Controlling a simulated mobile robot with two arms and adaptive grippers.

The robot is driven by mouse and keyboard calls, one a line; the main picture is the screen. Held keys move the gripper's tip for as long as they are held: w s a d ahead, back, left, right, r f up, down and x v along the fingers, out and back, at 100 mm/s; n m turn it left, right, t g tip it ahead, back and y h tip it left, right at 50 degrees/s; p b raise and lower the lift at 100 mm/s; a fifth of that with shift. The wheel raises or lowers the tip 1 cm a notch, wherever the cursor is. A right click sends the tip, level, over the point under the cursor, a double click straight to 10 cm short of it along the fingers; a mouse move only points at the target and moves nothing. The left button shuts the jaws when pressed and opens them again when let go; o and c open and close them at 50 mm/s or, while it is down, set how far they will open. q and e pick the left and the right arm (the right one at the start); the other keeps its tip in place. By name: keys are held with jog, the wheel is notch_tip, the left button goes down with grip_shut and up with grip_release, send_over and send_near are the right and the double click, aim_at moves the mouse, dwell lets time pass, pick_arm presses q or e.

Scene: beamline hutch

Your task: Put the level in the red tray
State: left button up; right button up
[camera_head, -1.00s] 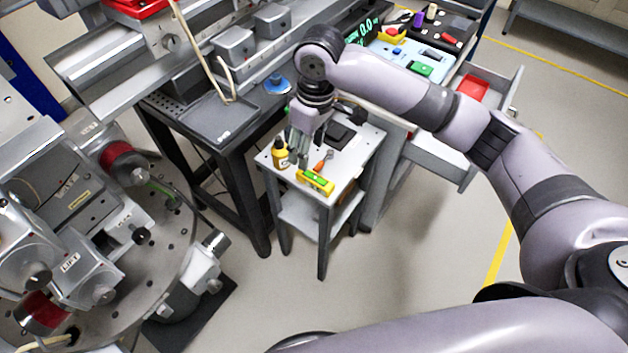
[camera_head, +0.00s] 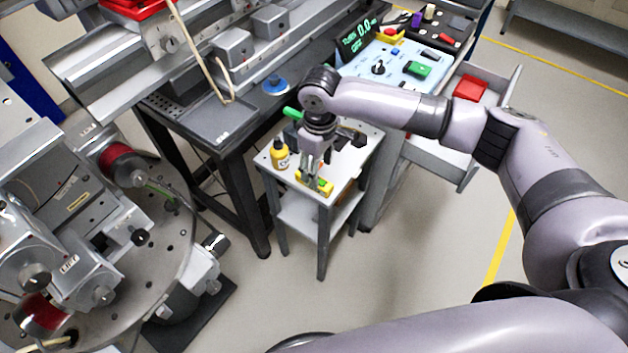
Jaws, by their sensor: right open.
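The level, a small yellow bar with a green middle (camera_head: 326,187), lies on the top of the small grey side table (camera_head: 345,172), near its front edge. My right gripper (camera_head: 313,176) points down at the level and is open. Its fingers hide part of the level, and I cannot tell whether they touch it. A red tray (camera_head: 470,88) sits in the open grey drawer to the right. My left gripper is not in view.
A yellow bottle (camera_head: 280,155) stands just left of my right gripper. A blue-topped panel (camera_head: 395,66) with switches lies behind my arm. Another red object (camera_head: 137,8) shows at the top left. Round-stage equipment (camera_head: 110,240) fills the left.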

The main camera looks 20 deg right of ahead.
jog(key=shift+a+f, duration=0.15)
jog(key=shift+f, duration=1.2)
jog(key=shift+a+f, duration=0.1)
jog(key=shift+f, duration=1.25)
jog(key=shift+c, duration=0.5)
jog(key=shift+r, duration=0.1)
grip_shut()
